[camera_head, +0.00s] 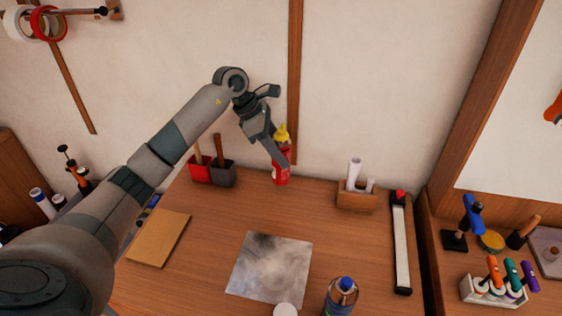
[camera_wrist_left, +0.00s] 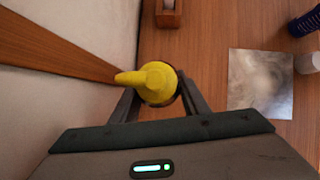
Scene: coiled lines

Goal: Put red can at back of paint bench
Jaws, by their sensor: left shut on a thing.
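The red can (camera_head: 281,173) with a yellow nozzle top is at the back of the wooden paint bench (camera_head: 205,225), close to the wall. It looks upright; whether its base touches the bench is hard to tell. My left gripper (camera_head: 279,160) is shut on the can, its fingers at either side below the yellow top. In the left wrist view the yellow top (camera_wrist_left: 156,82) sits between the fingers and hides the can's body. My right gripper is not in view.
Red and grey holders (camera_head: 211,171) with brushes stand left of the can. A wooden box (camera_head: 357,197) with paper rolls is to its right. A metal sheet (camera_head: 270,266), a tan board (camera_head: 158,237) and a blue-capped bottle (camera_head: 341,297) are nearer the front.

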